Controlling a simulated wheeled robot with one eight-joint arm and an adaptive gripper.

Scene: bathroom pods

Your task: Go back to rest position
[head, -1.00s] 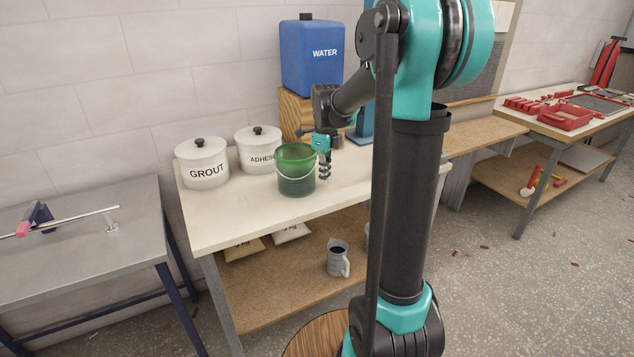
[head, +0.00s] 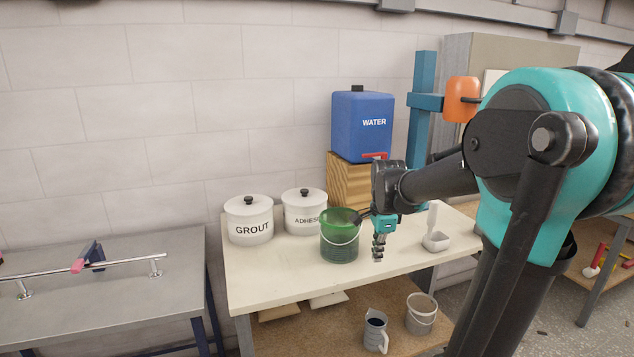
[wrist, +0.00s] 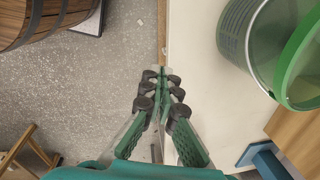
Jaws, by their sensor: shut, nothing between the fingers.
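My gripper (head: 378,250) hangs pointing down over the front part of the white worktop, just right of the green bucket (head: 340,240). In the wrist view my gripper (wrist: 162,75) has its fingertips together with nothing between them, above the worktop's front edge. The green bucket also shows in the wrist view (wrist: 235,32), apart from the fingers. My arm reaches in from the right of the head view.
The worktop (head: 270,282) also holds a grout tub (head: 250,230), an adhesive tub (head: 303,220) and a white scoop-like container (head: 436,241). A blue water tank (head: 350,130) stands on a wooden block. A wooden barrel (wrist: 40,20) stands on the floor. A grey table (head: 110,290) is at left.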

